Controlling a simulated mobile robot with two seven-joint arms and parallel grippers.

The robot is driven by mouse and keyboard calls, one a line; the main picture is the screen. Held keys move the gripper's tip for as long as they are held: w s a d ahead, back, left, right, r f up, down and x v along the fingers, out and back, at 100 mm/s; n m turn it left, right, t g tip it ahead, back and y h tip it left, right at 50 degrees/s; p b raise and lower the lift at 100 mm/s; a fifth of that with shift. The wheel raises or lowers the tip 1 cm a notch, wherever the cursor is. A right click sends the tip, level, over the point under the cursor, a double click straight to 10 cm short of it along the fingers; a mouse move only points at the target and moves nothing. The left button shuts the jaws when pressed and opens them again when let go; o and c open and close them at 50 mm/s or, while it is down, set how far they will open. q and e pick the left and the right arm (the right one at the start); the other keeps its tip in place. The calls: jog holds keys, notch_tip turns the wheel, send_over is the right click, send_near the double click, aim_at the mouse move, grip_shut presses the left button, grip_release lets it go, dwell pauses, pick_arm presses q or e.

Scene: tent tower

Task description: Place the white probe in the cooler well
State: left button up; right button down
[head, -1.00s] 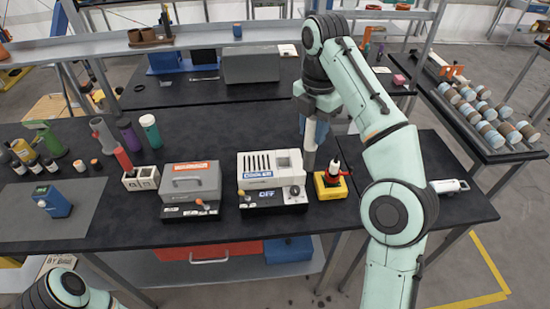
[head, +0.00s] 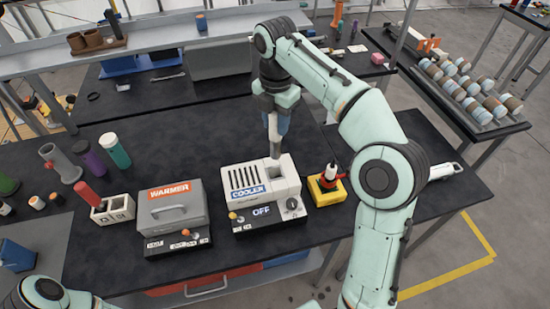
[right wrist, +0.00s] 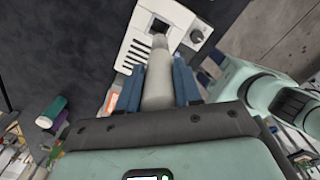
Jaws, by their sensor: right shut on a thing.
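The white probe (right wrist: 158,82) is a pale cylinder with a narrower tip. My right gripper (head: 276,124) is shut on it and holds it pointing down. In the head view the probe (head: 274,146) has its lower end at the cooler well (head: 284,168), a square opening on top of the white cooler (head: 247,180). In the right wrist view the tip overlaps the near edge of the dark well (right wrist: 160,27); I cannot tell whether it is inside. The cooler's front reads OFF. My left gripper is out of view; only part of that arm shows at lower left.
The grey warmer (head: 173,206) stands left of the cooler. A white two-hole holder (head: 113,209) with a red tube is further left. Dark bench top is clear behind the cooler.

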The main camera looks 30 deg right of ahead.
aim_at(275, 158)
notch_tip(275, 158, down, 9)
jog(key=shift+w, duration=0.1)
notch_tip(275, 158, down, 5)
jog(key=shift+r+b, duration=0.2)
jog(key=shift+b, duration=0.25)
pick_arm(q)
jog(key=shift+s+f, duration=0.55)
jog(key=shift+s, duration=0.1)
pick_arm(e)
jog(key=c, duration=0.8)
grip_release()
jog(key=shift+w+f, duration=0.1)
jog(key=shift+f, duration=0.05)
jog(key=shift+o, duration=0.2)
